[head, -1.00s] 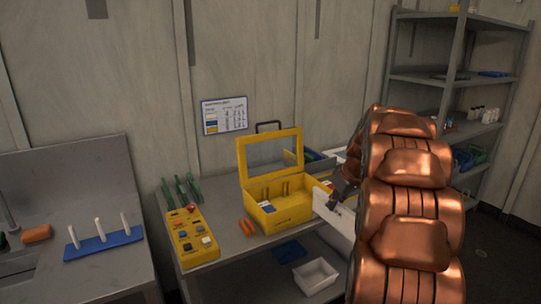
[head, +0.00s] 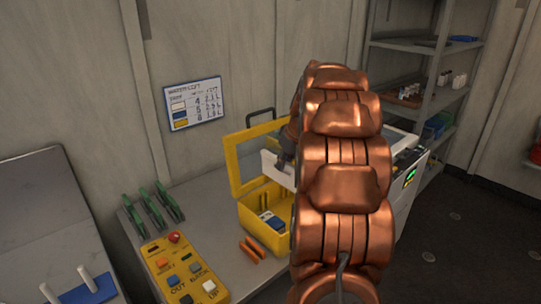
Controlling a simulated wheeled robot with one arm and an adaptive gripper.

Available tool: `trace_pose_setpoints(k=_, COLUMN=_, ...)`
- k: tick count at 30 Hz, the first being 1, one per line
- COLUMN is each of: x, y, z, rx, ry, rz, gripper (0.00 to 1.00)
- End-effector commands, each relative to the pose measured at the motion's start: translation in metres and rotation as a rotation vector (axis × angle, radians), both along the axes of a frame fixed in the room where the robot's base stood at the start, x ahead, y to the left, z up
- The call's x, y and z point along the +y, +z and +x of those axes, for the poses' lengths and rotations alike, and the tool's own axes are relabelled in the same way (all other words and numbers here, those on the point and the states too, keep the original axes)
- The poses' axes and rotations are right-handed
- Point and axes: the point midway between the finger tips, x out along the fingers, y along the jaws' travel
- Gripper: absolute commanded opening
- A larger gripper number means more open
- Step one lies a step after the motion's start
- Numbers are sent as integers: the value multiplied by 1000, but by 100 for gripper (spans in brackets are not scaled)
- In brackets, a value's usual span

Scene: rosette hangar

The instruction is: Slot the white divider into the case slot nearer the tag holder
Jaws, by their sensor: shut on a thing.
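The yellow case (head: 258,228) stands open on the bench, with its framed lid (head: 234,165) raised at the back. Dark upright slot ribs (head: 265,200) show on its inner back wall. A small blue-and-white piece (head: 271,219) sits at the case's front; I cannot tell whether it is the tag holder. My gripper (head: 286,160) is shut on the white divider (head: 274,171), holding it above the right part of the case, in front of the lid. My copper arm hides the case's right side and part of the divider.
A white machine with a green display (head: 410,178) stands right, behind my arm. A wall chart (head: 193,103) hangs behind.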

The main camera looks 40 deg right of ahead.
Motion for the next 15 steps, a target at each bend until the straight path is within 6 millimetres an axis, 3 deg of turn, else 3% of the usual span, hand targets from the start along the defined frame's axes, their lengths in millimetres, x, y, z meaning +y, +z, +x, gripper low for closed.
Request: trace_pose_setpoints(k=15, x=-1, y=-23, z=-1, rx=-1, ry=-3, rz=0, gripper=0)
